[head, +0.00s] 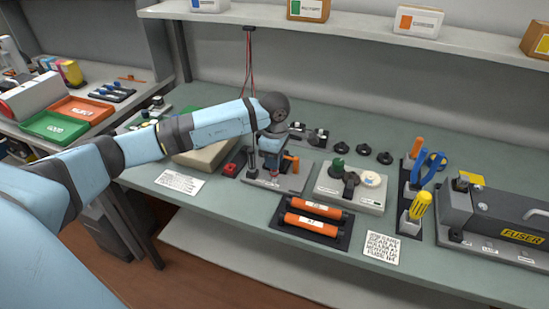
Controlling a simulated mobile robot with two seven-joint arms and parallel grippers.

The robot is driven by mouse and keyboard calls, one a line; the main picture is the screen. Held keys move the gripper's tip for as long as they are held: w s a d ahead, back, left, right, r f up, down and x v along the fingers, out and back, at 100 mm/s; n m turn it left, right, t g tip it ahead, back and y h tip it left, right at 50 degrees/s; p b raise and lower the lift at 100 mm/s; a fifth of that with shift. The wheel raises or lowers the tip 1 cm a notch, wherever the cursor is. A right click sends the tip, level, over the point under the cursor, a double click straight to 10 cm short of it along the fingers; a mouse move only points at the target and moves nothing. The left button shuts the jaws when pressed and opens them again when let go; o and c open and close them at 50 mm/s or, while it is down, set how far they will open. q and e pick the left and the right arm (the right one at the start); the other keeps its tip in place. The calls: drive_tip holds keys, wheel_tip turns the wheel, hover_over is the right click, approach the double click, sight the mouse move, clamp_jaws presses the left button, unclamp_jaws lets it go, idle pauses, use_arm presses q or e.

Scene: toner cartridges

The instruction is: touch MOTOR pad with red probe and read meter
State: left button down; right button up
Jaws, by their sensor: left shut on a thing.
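My left gripper (271,150) points down over a grey fixture plate (262,184) in the middle of the bench. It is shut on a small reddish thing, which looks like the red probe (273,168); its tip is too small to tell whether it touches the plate. Beside it on the plate are a dark upright post and an orange part (290,163). No pad labelled MOTOR can be read, as the gripper covers part of the plate. No meter reading can be made out. My right gripper is not in view.
Orange rollers (312,223) lie in a black tray in front. A light grey block (350,187) with round parts, a tool holder with a yellow screwdriver (419,205), and a fuser unit (510,220) stand to the right. Red wires (249,65) hang behind. Printed cards lie at the front.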

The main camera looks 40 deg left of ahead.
use_arm(q)
drive_tip(key=shift+f+b, duration=0.5)
drive_tip(key=shift+f, duration=0.05)
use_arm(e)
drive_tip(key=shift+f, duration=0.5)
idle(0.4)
